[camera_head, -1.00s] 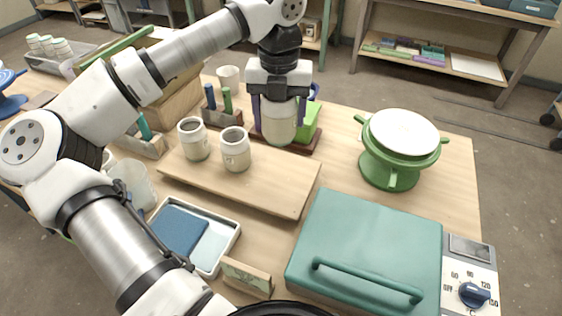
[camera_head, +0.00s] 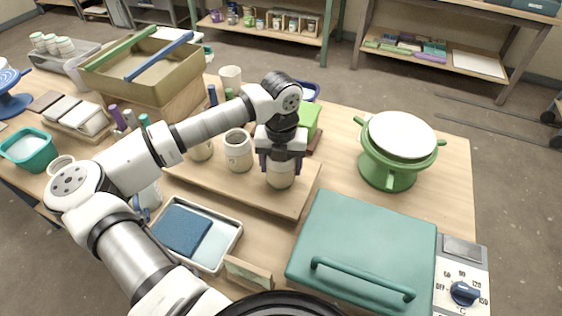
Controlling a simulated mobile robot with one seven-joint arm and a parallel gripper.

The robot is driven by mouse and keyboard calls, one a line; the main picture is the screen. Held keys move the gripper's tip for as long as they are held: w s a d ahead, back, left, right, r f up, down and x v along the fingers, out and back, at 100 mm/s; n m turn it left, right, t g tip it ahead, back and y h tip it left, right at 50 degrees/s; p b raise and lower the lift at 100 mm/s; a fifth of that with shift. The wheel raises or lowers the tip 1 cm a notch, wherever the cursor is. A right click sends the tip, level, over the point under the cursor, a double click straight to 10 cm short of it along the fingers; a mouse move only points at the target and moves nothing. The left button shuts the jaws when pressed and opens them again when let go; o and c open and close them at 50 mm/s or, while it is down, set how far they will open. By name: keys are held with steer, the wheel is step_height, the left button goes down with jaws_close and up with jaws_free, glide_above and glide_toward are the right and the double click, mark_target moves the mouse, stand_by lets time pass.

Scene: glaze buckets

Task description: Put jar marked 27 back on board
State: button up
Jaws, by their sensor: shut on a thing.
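The number on the held jar cannot be read.
A teal lidded box (camera_head: 362,245) with a dial panel (camera_head: 461,290) lies in front. A green pot with a white top (camera_head: 395,150) stands to the right. A tray with a blue sponge (camera_head: 190,228) is at the front left. A green block (camera_head: 310,120) stands behind the gripper.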

steer(key=shift+f+b, duration=0.15)
steer(key=shift+b, duration=0.15)
steer(key=o, duration=1.2)
step_height(320, 180, up, 12)
steer(key=b, duration=0.2)
steer(key=shift+r, duration=0.2)
steer(key=shift+f, duration=0.1)
